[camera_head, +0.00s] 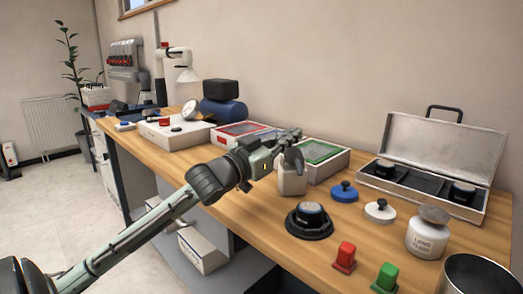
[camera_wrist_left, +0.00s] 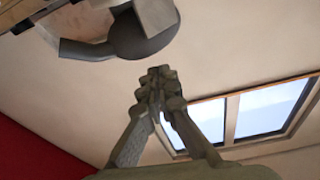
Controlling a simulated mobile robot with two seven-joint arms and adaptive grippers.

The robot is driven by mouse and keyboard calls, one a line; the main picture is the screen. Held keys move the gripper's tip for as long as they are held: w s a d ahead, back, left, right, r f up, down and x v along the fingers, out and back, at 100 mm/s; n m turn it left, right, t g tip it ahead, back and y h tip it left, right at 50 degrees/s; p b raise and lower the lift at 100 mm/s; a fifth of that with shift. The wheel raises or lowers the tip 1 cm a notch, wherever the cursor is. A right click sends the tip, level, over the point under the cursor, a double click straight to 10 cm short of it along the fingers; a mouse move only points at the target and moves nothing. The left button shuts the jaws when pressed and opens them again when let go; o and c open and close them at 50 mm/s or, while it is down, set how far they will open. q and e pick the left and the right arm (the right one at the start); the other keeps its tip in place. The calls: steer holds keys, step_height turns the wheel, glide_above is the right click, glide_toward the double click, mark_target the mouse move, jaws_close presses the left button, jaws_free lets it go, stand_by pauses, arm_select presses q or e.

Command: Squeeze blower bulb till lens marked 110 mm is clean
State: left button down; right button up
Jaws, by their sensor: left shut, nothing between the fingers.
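My left gripper (camera_head: 292,136) reaches in over the bench and is shut and empty. In the left wrist view its fingertips (camera_wrist_left: 160,82) meet. A dark grey bulb with a nozzle, apparently the blower bulb (camera_head: 294,158), is beside the fingertips at a pale block-shaped holder (camera_head: 292,181). In the left wrist view the bulb (camera_wrist_left: 143,38) appears above the fingertips, with a visible gap. A dark lens (camera_head: 310,213) sits on a round black mount in front. Two more dark lenses (camera_head: 385,168) (camera_head: 462,192) are in the open case. No 110 mm marking is readable. My right gripper is out of view.
The open grey case (camera_head: 447,145) stands at the back right. A white "LENS" container (camera_head: 427,237), blue (camera_head: 344,191) and white (camera_head: 380,210) knobbed discs, and red (camera_head: 345,256) and green (camera_head: 386,278) blocks crowd the right. Green-framed (camera_head: 325,158) and red-framed (camera_head: 242,133) trays lie behind the gripper.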

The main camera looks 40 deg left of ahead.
arm_select(q)
steer(key=s+f+b, duration=0.1)
steer(key=s, duration=0.9)
steer(key=shift+a, duration=0.45)
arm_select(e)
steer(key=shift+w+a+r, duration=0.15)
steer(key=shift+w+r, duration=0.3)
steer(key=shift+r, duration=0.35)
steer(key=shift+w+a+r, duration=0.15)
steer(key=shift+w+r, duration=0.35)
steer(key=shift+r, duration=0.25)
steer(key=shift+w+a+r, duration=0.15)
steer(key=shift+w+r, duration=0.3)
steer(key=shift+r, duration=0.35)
arm_select(q)
steer(key=shift+w+f, duration=0.1)
steer(key=r+g, duration=0.1)
steer(key=s+r+n+g, duration=0.1)
steer(key=r, duration=0.1)
steer(key=s+r+p, duration=0.1)
steer(key=shift+s+a+r+g+y, duration=0.1)
steer(key=shift+r+g+y, duration=0.25)
steer(key=shift+g+y, duration=0.05)
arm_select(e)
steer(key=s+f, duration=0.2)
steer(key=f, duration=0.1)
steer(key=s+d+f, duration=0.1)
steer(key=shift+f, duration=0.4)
